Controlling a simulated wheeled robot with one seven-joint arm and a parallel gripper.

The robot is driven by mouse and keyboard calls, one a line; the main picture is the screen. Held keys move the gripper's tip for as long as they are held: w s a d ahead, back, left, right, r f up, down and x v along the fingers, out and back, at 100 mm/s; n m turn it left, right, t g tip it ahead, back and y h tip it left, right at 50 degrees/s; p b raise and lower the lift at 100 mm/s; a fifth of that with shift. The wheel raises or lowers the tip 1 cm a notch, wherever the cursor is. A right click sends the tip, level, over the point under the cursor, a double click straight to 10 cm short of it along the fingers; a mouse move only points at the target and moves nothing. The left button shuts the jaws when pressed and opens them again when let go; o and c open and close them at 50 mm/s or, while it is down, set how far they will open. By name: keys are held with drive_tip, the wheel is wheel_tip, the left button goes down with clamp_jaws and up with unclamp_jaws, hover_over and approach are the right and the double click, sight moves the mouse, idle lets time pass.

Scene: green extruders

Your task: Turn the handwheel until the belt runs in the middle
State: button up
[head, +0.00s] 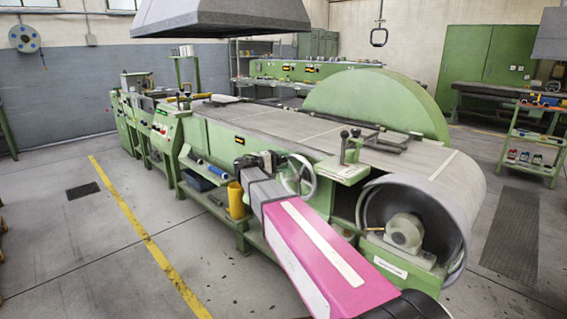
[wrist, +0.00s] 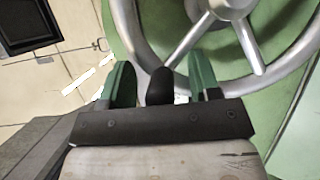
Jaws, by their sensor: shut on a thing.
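The grey metal handwheel (head: 309,178) is on the near side of the green machine, and its rim, spokes and hub fill the upper right of the wrist view (wrist: 134,22). My gripper (wrist: 162,78) has its two green fingers on either side of the wheel's dark handle knob (wrist: 160,88) and is shut on it. In the head view my gripper (head: 268,160) is at the left of the wheel, and the knob is hidden. The wide grey belt (head: 275,122) runs along the machine top and wraps around the end roller at right. I cannot tell its exact offset.
A yellow container (head: 235,200) stands on the lower shelf left of my arm. A green half-round guard (head: 375,100) rises behind the belt. A grey hood (head: 222,18) hangs above. A green cart (head: 533,140) is at far right.

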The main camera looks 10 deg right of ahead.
drive_tip(key=shift+w+r, duration=0.1)
drive_tip(key=shift+w, duration=0.1)
drive_tip(key=v, duration=1.1)
drive_tip(key=shift+s, duration=0.25)
drive_tip(key=shift+d, duration=0.1)
drive_tip(key=s+d+f+g+y, duration=0.1)
drive_tip(key=s+d+f+y, duration=0.35)
drive_tip(key=d+f, duration=0.55)
drive_tip(key=s+d+f+m+g+y, duration=0.2)
drive_tip(key=s+f+g+y, duration=0.1)
drive_tip(key=s+f+y, duration=1)
drive_tip(key=s+f, duration=0.6)
drive_tip(key=s, duration=0.1)
drive_tip(key=shift+d+f+m, duration=0.25)
drive_tip(key=shift+d+m, duration=0.1)
drive_tip(key=shift+m, duration=0.05)
